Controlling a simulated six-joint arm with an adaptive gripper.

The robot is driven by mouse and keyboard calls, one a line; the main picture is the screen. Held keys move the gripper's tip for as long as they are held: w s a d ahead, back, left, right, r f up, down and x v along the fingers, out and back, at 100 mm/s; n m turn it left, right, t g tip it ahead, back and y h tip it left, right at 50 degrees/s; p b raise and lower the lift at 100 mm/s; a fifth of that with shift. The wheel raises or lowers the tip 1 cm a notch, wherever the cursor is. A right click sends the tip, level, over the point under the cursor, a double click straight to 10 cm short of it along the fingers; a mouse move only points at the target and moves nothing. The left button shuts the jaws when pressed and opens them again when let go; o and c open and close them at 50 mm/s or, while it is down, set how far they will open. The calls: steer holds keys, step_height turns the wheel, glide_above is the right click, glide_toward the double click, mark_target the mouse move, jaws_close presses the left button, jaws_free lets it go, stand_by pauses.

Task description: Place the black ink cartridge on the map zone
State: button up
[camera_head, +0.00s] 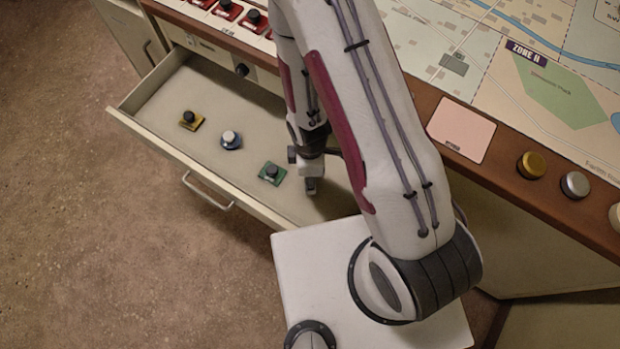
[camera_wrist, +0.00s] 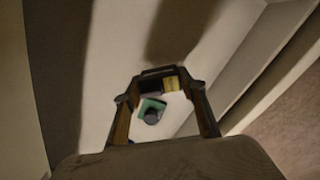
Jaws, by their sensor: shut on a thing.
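My gripper (camera_head: 312,186) is low over the right part of the open drawer, just right of a green piece with a dark knob. In the wrist view its fingers (camera_wrist: 158,88) are closed on a small dark block with a yellowish patch, which I take for the black ink cartridge (camera_wrist: 152,86). In the head view the cartridge cannot be made out, so whether it touches the drawer floor is unclear. The map zone marked "ZONE H" (camera_head: 556,88) lies on the map at upper right, with a green patch. It is well away from my gripper.
Drawer walls and the console's brown edge (camera_head: 520,205) stand between drawer and map. Gold (camera_head: 531,165) and silver (camera_head: 575,184) knobs line the edge.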

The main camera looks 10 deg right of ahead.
steer(key=shift+f, duration=0.1)
steer(key=shift+f, duration=1.8)
steer(key=shift+f, duration=0.15)
steer(key=o, duration=1.1)
steer(key=shift+d+r, duration=0.2)
steer(key=shift+r, duration=3.7)
steer(key=shift+w, duration=0.1)
